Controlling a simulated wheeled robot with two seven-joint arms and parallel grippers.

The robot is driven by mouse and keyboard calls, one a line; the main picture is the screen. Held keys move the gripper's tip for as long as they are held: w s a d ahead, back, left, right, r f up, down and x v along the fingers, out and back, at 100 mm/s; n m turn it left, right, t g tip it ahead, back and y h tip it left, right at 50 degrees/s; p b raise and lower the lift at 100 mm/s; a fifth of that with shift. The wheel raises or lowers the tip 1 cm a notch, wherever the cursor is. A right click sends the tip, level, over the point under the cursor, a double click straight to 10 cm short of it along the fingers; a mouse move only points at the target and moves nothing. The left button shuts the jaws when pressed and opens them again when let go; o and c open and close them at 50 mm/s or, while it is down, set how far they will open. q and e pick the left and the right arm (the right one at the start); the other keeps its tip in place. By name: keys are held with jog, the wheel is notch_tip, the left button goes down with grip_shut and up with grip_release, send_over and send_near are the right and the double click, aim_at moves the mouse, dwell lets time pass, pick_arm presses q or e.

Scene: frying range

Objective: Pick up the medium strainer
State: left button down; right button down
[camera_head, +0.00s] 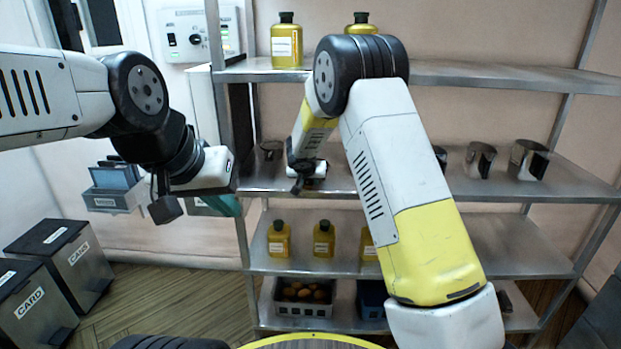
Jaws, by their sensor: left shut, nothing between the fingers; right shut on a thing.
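My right gripper (299,184) is at the middle shelf, pointing down, at the left part of that level. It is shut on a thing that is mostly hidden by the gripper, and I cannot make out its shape. A small dark round item (270,149), perhaps a strainer, shows just left of that gripper; I cannot tell whether it is the held thing or its size. My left gripper (165,208) is shut and empty, in the air left of the shelf. No strainer shows clearly enough to name as the medium one.
The metal shelf rack (480,75) holds bottles (286,40) on top, metal cups (480,160) at middle right, and more bottles (279,240) below. A crate (303,308) of brown items stands low. Dark bins (65,262) stand on the floor at left.

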jog(key=c, duration=1)
grip_release()
jog(key=v, duration=0.7)
jog(key=shift+s+r, duration=0.3)
